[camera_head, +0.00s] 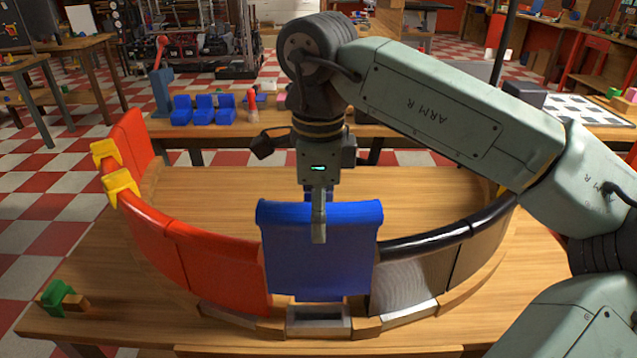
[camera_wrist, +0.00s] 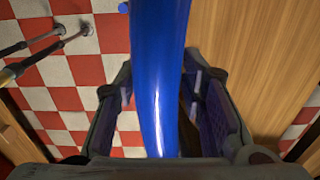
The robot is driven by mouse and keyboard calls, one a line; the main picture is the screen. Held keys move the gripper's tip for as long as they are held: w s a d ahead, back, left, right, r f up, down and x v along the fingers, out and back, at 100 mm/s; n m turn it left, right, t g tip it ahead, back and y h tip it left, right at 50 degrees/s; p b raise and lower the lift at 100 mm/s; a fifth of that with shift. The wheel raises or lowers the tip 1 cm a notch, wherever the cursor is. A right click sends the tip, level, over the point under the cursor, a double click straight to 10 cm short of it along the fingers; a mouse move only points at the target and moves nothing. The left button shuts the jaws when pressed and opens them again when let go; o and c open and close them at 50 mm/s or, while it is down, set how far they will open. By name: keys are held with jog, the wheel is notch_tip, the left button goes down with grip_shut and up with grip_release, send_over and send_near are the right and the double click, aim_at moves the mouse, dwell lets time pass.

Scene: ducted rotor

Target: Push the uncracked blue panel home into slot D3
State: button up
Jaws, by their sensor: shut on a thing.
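My gripper (camera_head: 319,212) is shut on the rolled top edge of a blue panel (camera_head: 350,250), one finger in front of it and the other mostly behind. The panel is upright between the red panels on the left and the dark rail on the right. Its lower edge is just above or at a metal-lined slot (camera_head: 318,320) at the front of the curved wooden ring; I cannot tell whether it has entered. No slot label is readable. In the wrist view the blue top edge (camera_wrist: 160,70) runs between my two fingers. No crack shows on the visible face.
Red panels (camera_head: 215,265) stand directly left, with yellow clamps (camera_head: 118,182) farther along. A black rail (camera_head: 435,241) and grey mesh panel (camera_head: 402,285) stand directly right. Several blue pieces (camera_head: 204,109) lie on the back bench. A green-and-wood block (camera_head: 62,298) lies front left.

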aim_at(318, 255)
jog(key=shift+w, duration=0.45)
jog(key=shift+s+r, duration=0.1)
jog(key=shift+f+b, duration=2.4)
jog(key=shift+f, duration=0.65)
jog(key=shift+f+b, duration=1.75)
jog(key=shift+f, duration=0.15)
jog(key=o, duration=1.3)
